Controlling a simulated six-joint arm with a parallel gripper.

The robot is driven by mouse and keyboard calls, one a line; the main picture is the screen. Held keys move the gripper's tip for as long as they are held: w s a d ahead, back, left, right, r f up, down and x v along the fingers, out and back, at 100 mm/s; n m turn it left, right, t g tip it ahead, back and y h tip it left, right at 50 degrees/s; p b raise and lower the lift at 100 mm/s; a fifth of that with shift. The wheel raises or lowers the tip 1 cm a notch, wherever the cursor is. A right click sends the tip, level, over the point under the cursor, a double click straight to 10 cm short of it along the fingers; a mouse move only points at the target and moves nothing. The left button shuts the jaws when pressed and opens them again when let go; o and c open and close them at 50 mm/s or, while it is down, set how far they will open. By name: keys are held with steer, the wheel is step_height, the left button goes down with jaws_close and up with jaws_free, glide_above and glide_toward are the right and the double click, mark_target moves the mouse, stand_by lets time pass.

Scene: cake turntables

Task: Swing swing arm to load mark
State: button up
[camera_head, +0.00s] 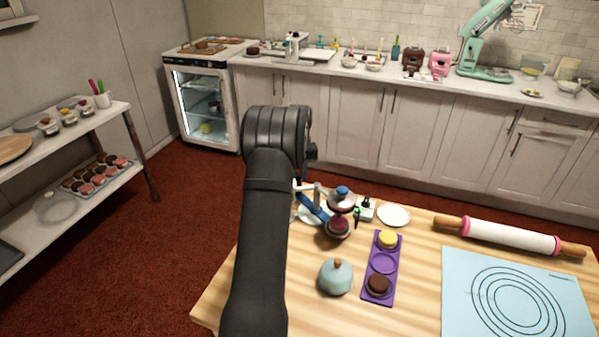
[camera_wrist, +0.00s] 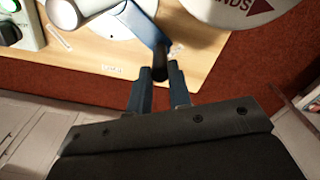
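The swing arm (camera_head: 314,208) is a blue and grey bar at the back left of the wooden table. In the wrist view its blue bar (camera_wrist: 143,24) comes down from the top and ends in a dark knob (camera_wrist: 160,72). In the head view my arm hides the gripper.
A white disc with a red arrow (camera_wrist: 232,8) is above right in the wrist view. A blue dome (camera_head: 336,277), a purple tray (camera_head: 382,286), a white plate (camera_head: 394,215), a rolling pin (camera_head: 510,236) and a blue mat (camera_head: 460,295) occupy the table.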

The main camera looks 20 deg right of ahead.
steer(key=shift+d, duration=0.1)
steer(key=shift+d, duration=1.45)
steer(key=shift+s+d, duration=0.15)
steer(key=shift+d, duration=0.5)
steer(key=shift+s+d, duration=0.15)
steer(key=shift+d, duration=0.5)
steer(key=shift+s+d, duration=0.4)
steer(key=shift+d, duration=0.2)
steer(key=shift+s+d, duration=0.35)
steer(key=shift+d, duration=0.25)
